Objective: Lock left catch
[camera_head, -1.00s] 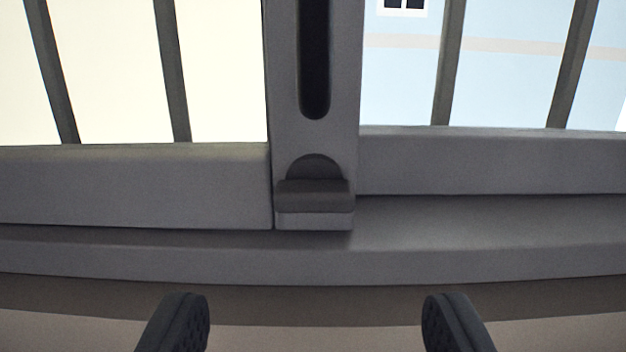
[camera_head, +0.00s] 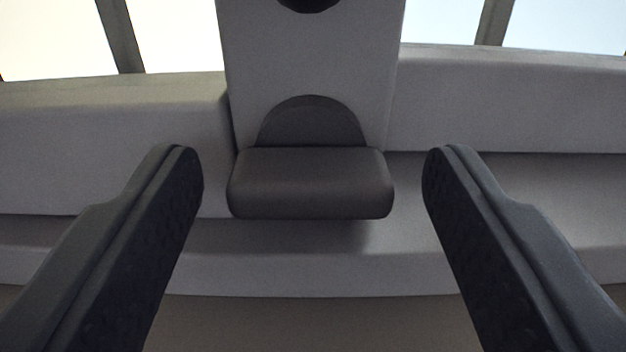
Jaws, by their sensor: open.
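A dark grey catch (camera_head: 311,183) sits at the foot of a light grey upright post, in the middle of the camera view. It has a flat, rounded block that juts out towards me, with a half-round plate above it. My gripper (camera_head: 313,178) is open, with one dark finger on each side of the catch. Gaps show between both fingertips and the catch, and nothing is between the fingers except the catch in front of or between them. I cannot tell exactly how deep the fingertips reach beside it.
The post (camera_head: 315,60) has a dark slot at its top. Grey rails run left (camera_head: 110,140) and right (camera_head: 510,100) of it, with bars above. A grey ledge (camera_head: 310,265) runs below the catch. Bright background shows between the bars.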

